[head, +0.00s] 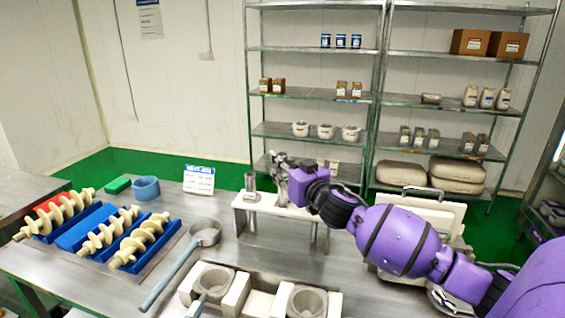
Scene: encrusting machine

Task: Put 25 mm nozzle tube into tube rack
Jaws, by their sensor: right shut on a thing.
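The tube rack (262,208) is a white raised plate on legs, standing on the steel table in the middle of the head view. One grey metal tube (250,184) stands upright in its left part. My right gripper (279,168) is above the middle of the rack, just right of that tube. It is shut on a grey metal tube (282,193), which I take to be the nozzle tube. The held tube looks upright, with its lower end at the plate. I cannot tell whether it is in a hole. My left gripper is not in view.
A blue tray (73,231) with cream augers is at the left. A blue ring (146,188), a green block (118,185) and a sign (199,179) stand behind. A long-handled metal ring (204,235) and a holder with cups (237,297) lie in front. Shelves stand behind the table.

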